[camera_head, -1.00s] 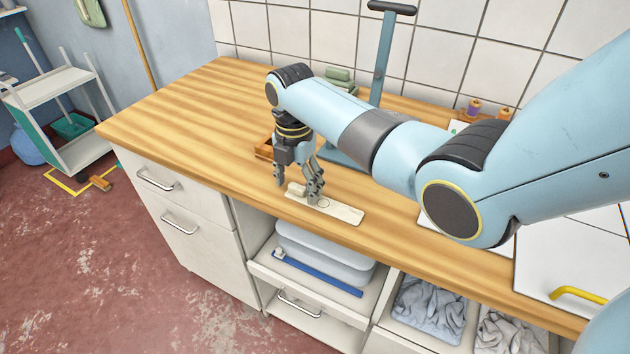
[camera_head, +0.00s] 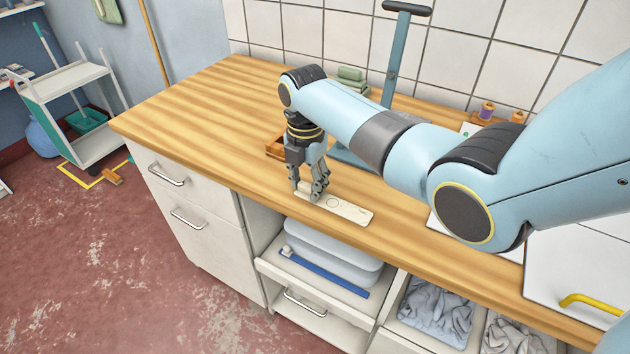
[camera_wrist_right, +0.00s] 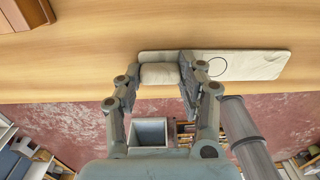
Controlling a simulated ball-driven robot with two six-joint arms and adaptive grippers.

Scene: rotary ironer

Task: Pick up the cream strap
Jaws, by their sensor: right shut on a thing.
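The cream strap (camera_wrist_right: 160,74) shows in the right wrist view as a small rounded cream bundle between my right fingers. My right gripper (camera_head: 307,192) is shut on it, low over the front part of the wooden counter. It also shows in the right wrist view (camera_wrist_right: 159,80), with one finger on each side of the strap. A flat cream plate or mat with a thin circle on it (camera_head: 348,210) lies at the strap's end, extending to the right. In the head view my fingers mostly hide the strap. I cannot tell whether it has left the mat. My left gripper is out of view.
A small wooden tray (camera_head: 275,148) stands just behind my gripper, and a blue post stand (camera_head: 391,70) rises behind my forearm. Below the counter edge is an open shelf with a grey-blue bin (camera_head: 332,252). The counter's left part (camera_head: 200,105) is clear.

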